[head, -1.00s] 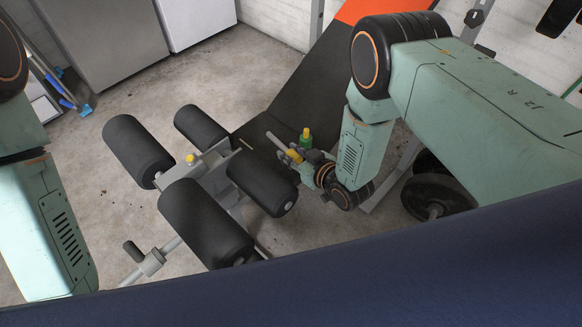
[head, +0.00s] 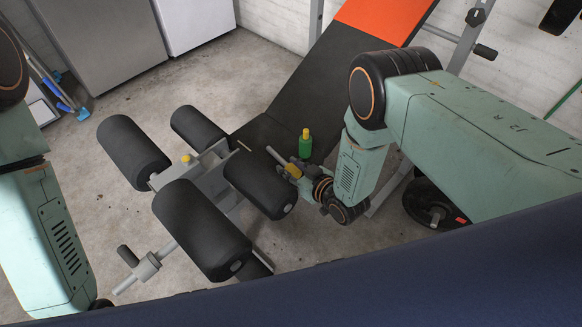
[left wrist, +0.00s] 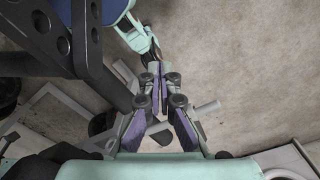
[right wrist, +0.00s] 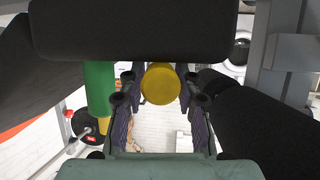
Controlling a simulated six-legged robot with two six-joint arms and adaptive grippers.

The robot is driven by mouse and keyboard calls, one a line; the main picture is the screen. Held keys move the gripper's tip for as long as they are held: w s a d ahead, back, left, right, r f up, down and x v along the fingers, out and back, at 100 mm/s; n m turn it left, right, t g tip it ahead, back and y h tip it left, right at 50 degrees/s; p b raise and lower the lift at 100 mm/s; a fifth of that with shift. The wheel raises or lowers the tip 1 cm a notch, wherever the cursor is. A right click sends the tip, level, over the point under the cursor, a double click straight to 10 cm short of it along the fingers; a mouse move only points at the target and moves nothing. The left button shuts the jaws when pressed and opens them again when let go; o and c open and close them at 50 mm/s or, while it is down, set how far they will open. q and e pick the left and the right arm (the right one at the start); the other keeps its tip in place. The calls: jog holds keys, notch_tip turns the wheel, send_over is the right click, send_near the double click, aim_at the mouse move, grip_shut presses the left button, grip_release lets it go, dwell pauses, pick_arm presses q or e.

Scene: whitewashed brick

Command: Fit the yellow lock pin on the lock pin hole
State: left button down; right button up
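The yellow lock pin (head: 293,171) is held by its yellow head in my right gripper (head: 301,176), and its grey shaft points up and left, beside the padded roller. In the right wrist view, the round yellow head (right wrist: 160,84) sits between the two fingers (right wrist: 158,92). I cannot make out the lock pin hole in any view. Another yellow knob (head: 186,158) sits on the grey frame between the black rollers. My left gripper (left wrist: 158,82) is shut and empty in the left wrist view; its fingers are outside the head view.
Black foam rollers (head: 203,229) crowd the grey frame left of my right gripper. A green cylinder with a yellow top (head: 305,146) stands behind the gripper on the black bench pad (head: 318,95). A weight plate (head: 432,205) is to the right. Bare floor lies behind the rollers.

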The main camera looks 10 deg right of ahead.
jog(key=o, duration=0.3)
jog(key=shift+r, duration=0.1)
jog(key=p+v, duration=0.1)
jog(key=v, duration=0.1)
jog(key=p+v, duration=0.1)
jog(key=v, duration=0.2)
jog(key=p+v, duration=0.1)
jog(key=v, duration=0.2)
jog(key=shift+s+a+f, duration=0.15)
jog(key=shift+a+f, duration=0.05)
jog(key=shift+f, duration=0.1)
